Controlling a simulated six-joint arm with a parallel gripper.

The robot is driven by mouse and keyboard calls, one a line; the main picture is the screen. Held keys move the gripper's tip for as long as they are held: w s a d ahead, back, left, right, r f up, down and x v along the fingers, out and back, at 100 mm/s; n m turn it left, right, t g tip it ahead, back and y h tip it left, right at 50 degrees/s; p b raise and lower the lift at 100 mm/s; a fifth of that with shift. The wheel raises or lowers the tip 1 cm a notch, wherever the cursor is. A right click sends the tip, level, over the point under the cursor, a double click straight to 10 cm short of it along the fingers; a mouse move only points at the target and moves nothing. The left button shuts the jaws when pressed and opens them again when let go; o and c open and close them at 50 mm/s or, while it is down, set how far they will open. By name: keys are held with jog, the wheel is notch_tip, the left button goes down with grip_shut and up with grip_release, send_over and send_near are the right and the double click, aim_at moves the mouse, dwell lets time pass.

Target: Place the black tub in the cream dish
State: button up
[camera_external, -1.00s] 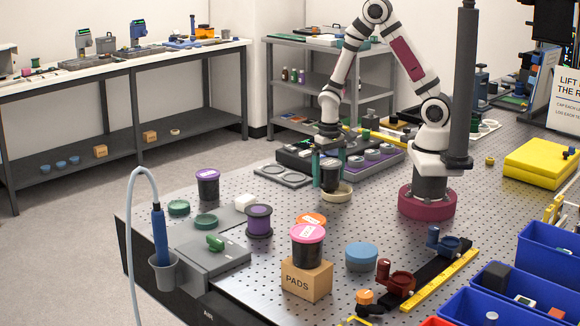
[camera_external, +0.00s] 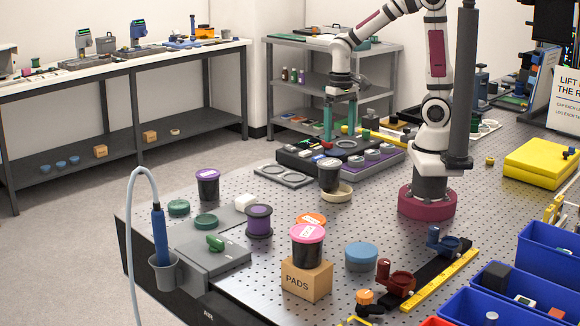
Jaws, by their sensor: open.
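The black tub (camera_external: 329,175) with a dark lid stands roughly upright at the cream dish (camera_external: 341,196). Its lower end overlaps the left and back part of the dish, whose rim shows in front and to the right. I cannot tell whether its base lies flat inside or touches the rim. My gripper (camera_external: 340,137) is open and empty, with its two green fingers apart, above and behind the tub. The fingers do not touch the tub.
Behind stands a dark fixture tray (camera_external: 300,160) with round recesses. Tubs with purple (camera_external: 208,174) and pink (camera_external: 307,232) lids stand nearer the front; the pink-lidded one is on a cardboard box (camera_external: 307,281). Perforated table surface is clear right of the dish.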

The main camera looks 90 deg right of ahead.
jog(key=s+a+r+n+y, duration=0.1)
jog(key=s+a+r+n, duration=0.2)
jog(key=s+a, duration=0.7)
jog(key=shift+s+r+n, duration=0.3)
jog(key=shift+s+n, duration=0.3)
jog(key=shift+s, duration=0.45)
